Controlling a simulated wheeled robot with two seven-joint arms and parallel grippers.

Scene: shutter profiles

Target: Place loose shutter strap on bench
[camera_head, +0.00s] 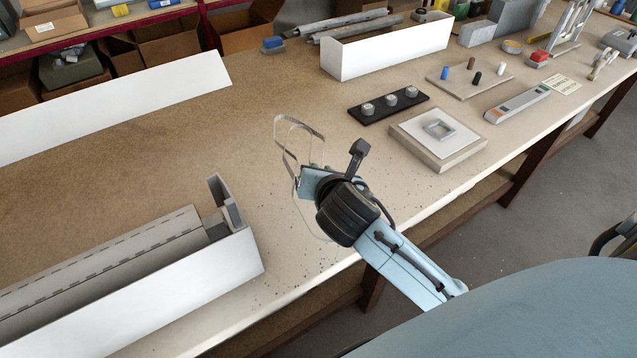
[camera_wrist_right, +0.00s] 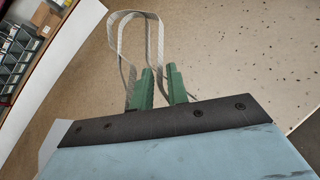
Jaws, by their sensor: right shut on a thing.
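The shutter strap (camera_head: 281,140) is a thin grey looped band. My right gripper (camera_head: 303,184) is shut on it, over the front part of the bench (camera_head: 250,120). In the right wrist view the strap (camera_wrist_right: 124,37) loops up and away from the green fingers of the gripper (camera_wrist_right: 159,88), and one part hangs beside the left finger. A thin length of it also hangs below the gripper in the head view. I cannot tell whether the strap touches the bench top. My left gripper is not in view.
A white shutter box (camera_head: 190,285) with a slatted grey profile lies at the lower left. A white panel (camera_head: 110,108) lies behind it. A black strip with knobs (camera_head: 388,103) and a square block (camera_head: 438,137) lie to the right. Bare bench lies between.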

